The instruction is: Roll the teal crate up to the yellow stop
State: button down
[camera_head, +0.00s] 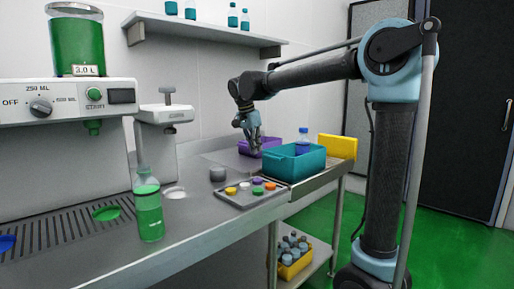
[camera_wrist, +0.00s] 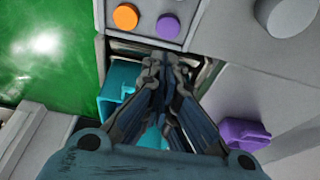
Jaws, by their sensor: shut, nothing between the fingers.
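The teal crate (camera_head: 296,166) sits on the roller track at the right end of the counter, with a blue-filled bottle (camera_head: 302,143) upright in it. The yellow stop (camera_head: 340,147) stands beyond the crate at the track's far right; a gap between them is hard to judge. My gripper (camera_head: 256,151) is shut and empty, pointing down just left of the teal crate. In the wrist view my fingertips (camera_wrist: 161,62) are together, with part of the teal crate (camera_wrist: 117,84) showing left of and beneath the fingers. Whether they touch it is unclear.
A purple crate (camera_head: 262,143) stands behind my fingers. A tray of coloured caps (camera_head: 248,200) lies left of the teal crate. A green-filled bottle (camera_head: 149,207) stands at the counter's front. A yellow crate of bottles (camera_head: 293,265) sits on the lower shelf.

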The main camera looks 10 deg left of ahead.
jog(key=x, duration=0.6)
jog(key=shift+w+d+f, duration=0.25)
jog(key=shift+w+d, duration=0.5)
jog(key=shift+w, duration=0.15)
jog(key=shift+w+d+f, duration=0.1)
jog(key=shift+w+d, duration=0.55)
jog(key=shift+w, duration=0.2)
jog(key=shift+a, duration=0.1)
